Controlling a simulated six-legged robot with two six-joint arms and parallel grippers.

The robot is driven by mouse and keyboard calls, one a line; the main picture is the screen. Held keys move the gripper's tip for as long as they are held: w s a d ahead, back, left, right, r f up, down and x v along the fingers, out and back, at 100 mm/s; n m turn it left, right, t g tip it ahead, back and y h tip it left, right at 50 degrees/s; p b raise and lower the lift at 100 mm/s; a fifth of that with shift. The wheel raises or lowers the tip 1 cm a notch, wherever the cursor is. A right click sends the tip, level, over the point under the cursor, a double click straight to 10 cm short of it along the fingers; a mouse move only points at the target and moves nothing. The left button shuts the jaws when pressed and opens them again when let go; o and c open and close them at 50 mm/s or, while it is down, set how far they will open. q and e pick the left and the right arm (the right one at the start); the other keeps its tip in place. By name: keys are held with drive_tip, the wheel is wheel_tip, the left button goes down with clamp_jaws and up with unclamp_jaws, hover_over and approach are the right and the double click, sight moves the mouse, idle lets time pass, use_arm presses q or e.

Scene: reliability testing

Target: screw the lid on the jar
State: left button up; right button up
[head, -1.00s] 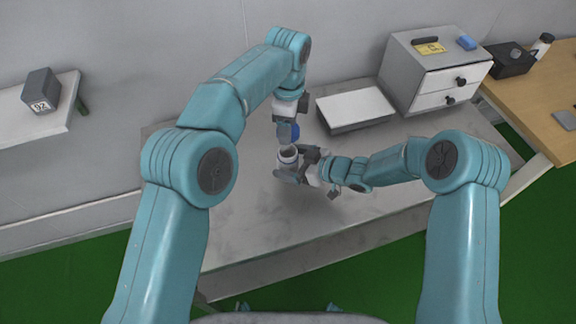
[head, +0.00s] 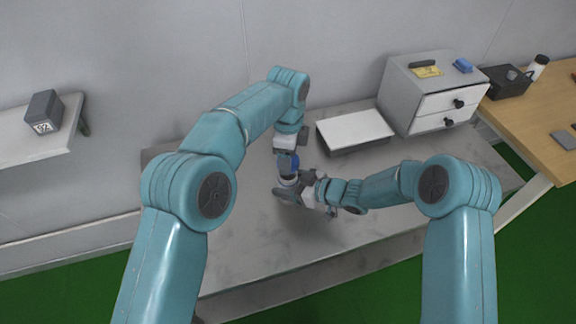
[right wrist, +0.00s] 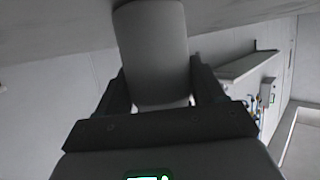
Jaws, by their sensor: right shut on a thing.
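In the right wrist view the jar (right wrist: 152,55) is a grey-looking cylinder between the two dark fingers. My left gripper (head: 288,160) points down from above, directly over the jar.
The grey table (head: 330,235) is clear in front. A white-topped box (head: 354,130) lies behind my right arm. A drawer cabinet (head: 432,98) stands at the back right. A wooden table (head: 545,120) is at far right, and a shelf (head: 35,140) with a dark box (head: 43,110) is at left.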

sight(288, 186)
use_arm(q)
drive_tip(key=shift+f, duration=1.1)
drive_tip(key=shift+f, duration=0.1)
drive_tip(key=shift+f, duration=0.75)
drive_tip(key=shift+f, duration=0.55)
drive_tip(key=m, duration=0.9)
drive_tip(key=shift+m, duration=0.4)
drive_tip(key=o, duration=1)
